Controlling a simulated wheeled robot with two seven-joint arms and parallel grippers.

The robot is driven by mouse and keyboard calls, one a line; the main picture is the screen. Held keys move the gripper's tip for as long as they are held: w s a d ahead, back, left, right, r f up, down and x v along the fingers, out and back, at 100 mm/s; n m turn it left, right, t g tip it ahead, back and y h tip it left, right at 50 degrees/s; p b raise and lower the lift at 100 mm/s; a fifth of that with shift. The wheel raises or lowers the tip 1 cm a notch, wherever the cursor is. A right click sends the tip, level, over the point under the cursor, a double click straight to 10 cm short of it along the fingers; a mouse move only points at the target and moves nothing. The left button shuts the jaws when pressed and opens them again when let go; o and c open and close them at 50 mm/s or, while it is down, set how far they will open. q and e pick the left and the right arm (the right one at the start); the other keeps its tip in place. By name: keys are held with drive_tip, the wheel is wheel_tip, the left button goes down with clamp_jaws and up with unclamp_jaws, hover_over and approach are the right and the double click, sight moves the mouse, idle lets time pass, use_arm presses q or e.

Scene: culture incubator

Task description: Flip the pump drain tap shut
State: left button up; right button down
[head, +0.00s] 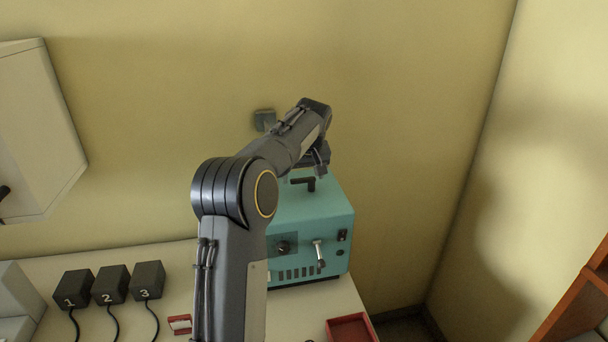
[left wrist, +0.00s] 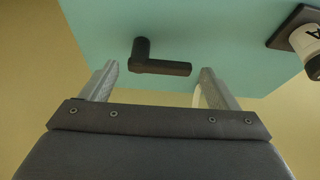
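The teal pump box (head: 318,215) stands on the bench against the wall. A black L-shaped lever (head: 303,183), which looks like the drain tap, sits on its top. In the left wrist view the black lever (left wrist: 158,62) lies crosswise on the teal surface, ahead of the gap between the fingers and apart from them. My left gripper (left wrist: 155,82) is open and empty. My right gripper is not in view.
A silver lever (head: 319,253) and a black knob (head: 283,247) are on the pump's front. Black numbered blocks (head: 110,284) with cables and a red tray (head: 351,328) lie on the bench. A grey fitting (head: 264,120) is on the wall. A white cylinder (left wrist: 307,42) marked A shows at right.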

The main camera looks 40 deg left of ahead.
use_arm(q)
drive_tip(key=shift+o, duration=0.2)
drive_tip(key=v, duration=0.7)
drive_tip(key=shift+r+b, duration=0.3)
drive_tip(key=shift+b, duration=0.15)
drive_tip(key=shift+s+d, duration=0.1)
drive_tip(key=shift+d, duration=0.05)
